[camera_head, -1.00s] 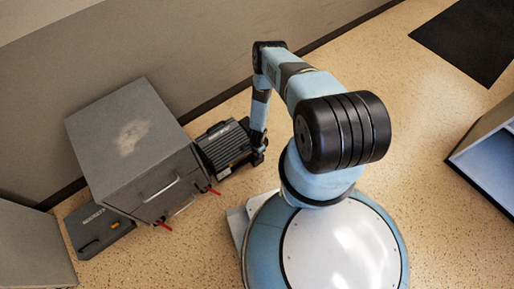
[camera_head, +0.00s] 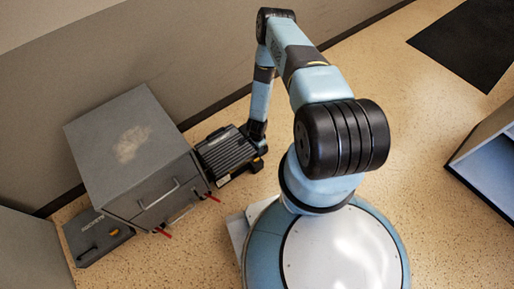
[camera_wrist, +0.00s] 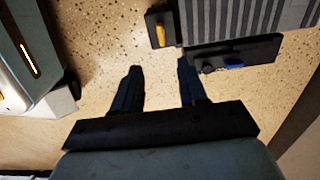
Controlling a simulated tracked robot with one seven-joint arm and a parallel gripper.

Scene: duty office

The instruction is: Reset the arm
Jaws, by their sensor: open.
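My gripper (camera_wrist: 160,82) is open in the wrist view, with its two dark fingers apart and only speckled floor between them. Its right finger is close to the near edge of a dark ribbed case (camera_wrist: 245,20); I cannot tell whether they touch. In the head view my arm is bent, and its lower end hangs down beside the right side of the same ribbed case (camera_head: 228,152). The fingertips are hidden there.
A grey cabinet (camera_head: 125,140) with a handle and red-tipped parts stands against the wall. A flat dark case (camera_head: 95,238) lies at its left. A black mat (camera_head: 478,38) and an open shelf unit (camera_head: 490,155) are at right. Speckled floor (camera_head: 450,245) is clear between.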

